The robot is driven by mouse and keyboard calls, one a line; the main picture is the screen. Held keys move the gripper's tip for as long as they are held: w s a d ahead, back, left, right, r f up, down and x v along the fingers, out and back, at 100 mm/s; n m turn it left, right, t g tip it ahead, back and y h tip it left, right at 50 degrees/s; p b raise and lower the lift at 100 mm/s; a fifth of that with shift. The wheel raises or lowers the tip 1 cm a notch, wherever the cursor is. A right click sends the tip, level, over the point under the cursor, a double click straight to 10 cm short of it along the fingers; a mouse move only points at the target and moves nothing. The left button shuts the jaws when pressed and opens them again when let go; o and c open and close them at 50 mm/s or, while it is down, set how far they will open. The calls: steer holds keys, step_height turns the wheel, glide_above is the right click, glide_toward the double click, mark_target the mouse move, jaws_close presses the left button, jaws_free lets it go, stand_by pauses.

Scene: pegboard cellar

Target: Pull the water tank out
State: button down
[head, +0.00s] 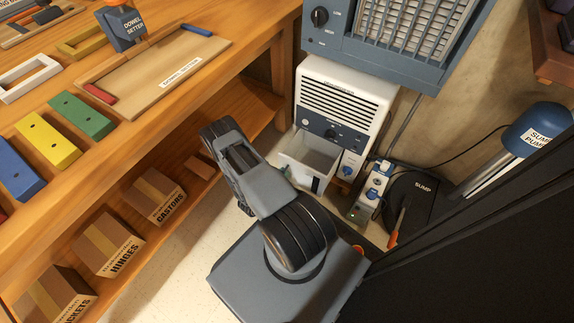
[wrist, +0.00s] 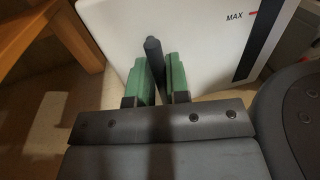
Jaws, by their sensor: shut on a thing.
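The water tank (head: 308,158) is a white open-topped box at the lower front of the white dehumidifier (head: 343,98). It stands partly out of the housing, with its inside showing empty-looking from above. In the wrist view, its white front (wrist: 205,45) bears a MAX mark and a dark vertical strip. My gripper (wrist: 161,70) has green-padded fingers shut on the tank's dark upright handle (wrist: 153,52).
The wooden workbench (head: 190,80) with boxes on its lower shelf runs along the left. A grey heater (head: 400,40) is above the dehumidifier. A sump cover (head: 415,195), an orange-handled tool (head: 398,222) and a dark panel (head: 480,260) are on the right. Pale floor (head: 165,265) is free beside the bench.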

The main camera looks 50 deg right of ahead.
steer(key=shift+s+a+f, duration=0.1)
steer(key=shift+s+a, duration=0.05)
steer(key=shift+a, duration=0.1)
steer(key=c, duration=1.2)
jaws_free()
steer(key=a+p, duration=0.3)
steer(key=a, duration=1)
steer(key=shift+w+a, duration=0.25)
steer(key=shift+a, duration=0.1)
steer(key=shift+s, duration=0.1)
